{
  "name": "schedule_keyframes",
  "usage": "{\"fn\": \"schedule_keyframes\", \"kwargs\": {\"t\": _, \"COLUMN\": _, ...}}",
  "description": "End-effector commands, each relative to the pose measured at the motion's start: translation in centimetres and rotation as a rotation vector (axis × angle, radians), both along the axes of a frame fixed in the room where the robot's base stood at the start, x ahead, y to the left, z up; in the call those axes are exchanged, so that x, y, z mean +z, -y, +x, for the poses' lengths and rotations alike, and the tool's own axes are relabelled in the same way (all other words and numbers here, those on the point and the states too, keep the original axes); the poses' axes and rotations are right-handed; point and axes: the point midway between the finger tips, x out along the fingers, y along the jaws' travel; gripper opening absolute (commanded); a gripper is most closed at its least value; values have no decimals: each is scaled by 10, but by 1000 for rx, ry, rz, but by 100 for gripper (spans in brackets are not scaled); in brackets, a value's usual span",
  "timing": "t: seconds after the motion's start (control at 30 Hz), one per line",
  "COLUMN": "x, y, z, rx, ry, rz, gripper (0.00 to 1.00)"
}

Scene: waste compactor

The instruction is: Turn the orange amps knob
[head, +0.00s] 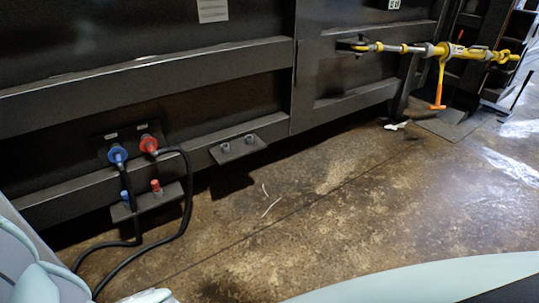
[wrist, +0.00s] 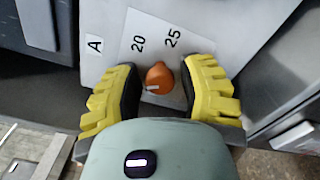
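The orange knob (wrist: 159,78) shows in the wrist view on a light grey panel (wrist: 203,18). The labels "A", "20" and "25" stand around it, and a pale mark shows on its lower left. My gripper (wrist: 158,80) has two yellow fingers with dark pads, one on each side of the knob. The fingers are apart, with a gap between the knob and the right pad; contact on the left is hard to tell. The head view shows neither the knob nor the gripper fingers.
In the head view, a dark container wall carries a blue connector (head: 117,154) and a red connector (head: 149,144) with black hoses. The concrete floor (head: 300,215) is mostly clear.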

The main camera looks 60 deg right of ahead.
Motion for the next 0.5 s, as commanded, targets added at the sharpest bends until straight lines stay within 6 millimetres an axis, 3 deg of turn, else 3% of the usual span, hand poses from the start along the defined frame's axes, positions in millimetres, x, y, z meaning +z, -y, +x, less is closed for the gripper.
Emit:
{"fn": "schedule_keyframes", "kwargs": {"t": 0.07, "x": 0, "y": 0, "z": 0, "rx": 0, "ry": 0, "rz": 0, "gripper": 30}}
{"fn": "schedule_keyframes", "kwargs": {"t": 0.33, "x": 0, "y": 0, "z": 0, "rx": 0, "ry": 0, "rz": 0, "gripper": 2}}
{"fn": "schedule_keyframes", "kwargs": {"t": 0.5, "x": 0, "y": 0, "z": 0, "rx": 0, "ry": 0, "rz": 0, "gripper": 0}}
